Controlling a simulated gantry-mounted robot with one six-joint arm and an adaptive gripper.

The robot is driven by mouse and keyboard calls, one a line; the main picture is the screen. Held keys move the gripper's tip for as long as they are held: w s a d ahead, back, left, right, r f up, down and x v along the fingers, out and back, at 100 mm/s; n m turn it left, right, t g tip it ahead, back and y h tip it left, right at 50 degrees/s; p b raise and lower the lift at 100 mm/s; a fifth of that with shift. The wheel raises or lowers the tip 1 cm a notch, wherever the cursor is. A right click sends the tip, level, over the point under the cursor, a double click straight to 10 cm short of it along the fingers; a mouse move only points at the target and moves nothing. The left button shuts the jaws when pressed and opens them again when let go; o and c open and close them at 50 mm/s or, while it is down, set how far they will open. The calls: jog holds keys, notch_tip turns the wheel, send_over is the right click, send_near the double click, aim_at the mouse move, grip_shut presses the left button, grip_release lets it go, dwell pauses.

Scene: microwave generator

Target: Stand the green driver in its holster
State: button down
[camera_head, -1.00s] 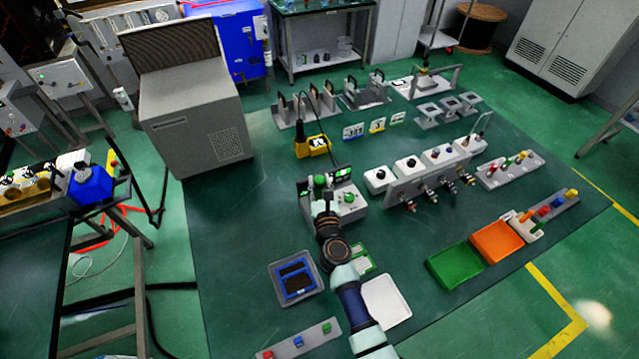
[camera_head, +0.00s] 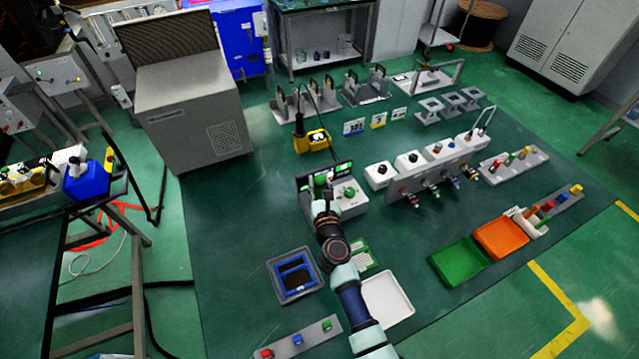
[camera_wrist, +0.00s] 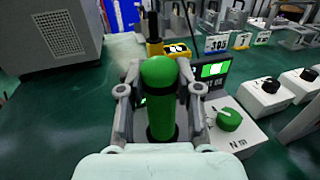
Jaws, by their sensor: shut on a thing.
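The green driver (camera_wrist: 160,95), a green cylinder with a rounded top, stands between the fingers of my gripper (camera_wrist: 158,98) in the wrist view. My gripper is shut on it. In the head view its green top (camera_head: 320,181) shows just beyond my gripper (camera_head: 321,199), at the grey tester box (camera_head: 347,208). The driver's lower end is hidden by my gripper, so I cannot tell whether it touches the box. I cannot tell which holder is its holster; a rack with coloured pieces (camera_head: 514,164) stands to the right.
The tester has a lit green display (camera_wrist: 214,70) and a green knob (camera_wrist: 229,119) right beside my gripper. A yellow device (camera_head: 311,141) stands behind. White boxes with black knobs (camera_head: 412,161) stand to the right. Green (camera_head: 459,263) and orange (camera_head: 500,239) trays lie at front right.

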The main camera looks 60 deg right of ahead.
jog(key=shift+f+b, duration=0.5)
jog(key=shift+b, duration=0.05)
jog(key=shift+f, duration=0.1)
dwell(0.5)
jog(key=c, duration=0.7)
grip_release()
jog(key=shift+f, duration=0.15)
jog(key=v, duration=1.2)
